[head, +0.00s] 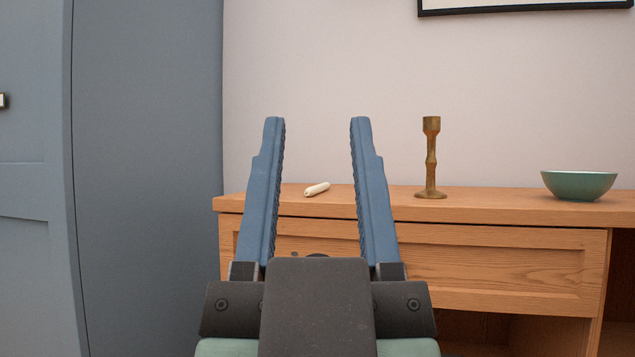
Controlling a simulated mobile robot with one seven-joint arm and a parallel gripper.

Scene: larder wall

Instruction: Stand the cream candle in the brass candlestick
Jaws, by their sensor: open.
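The cream candle (317,189) lies on its side on the wooden sideboard top, near its left end. The brass candlestick (431,160) stands upright on the same top, to the right of the candle. No candle shows in its cup. My gripper (318,120) is open and empty in the foreground, its two blue fingers pointing up and away. The candle shows in the gap between the fingers, farther off and apart from them. The right finger lies left of the candlestick in the picture.
A green bowl (579,185) stands on the sideboard (510,199) to the right of the candlestick. A tall blue-grey cupboard (145,170) stands at the left, beside the sideboard. A framed picture (525,10) hangs above. The top between candle and candlestick looks clear, partly hidden by my right finger.

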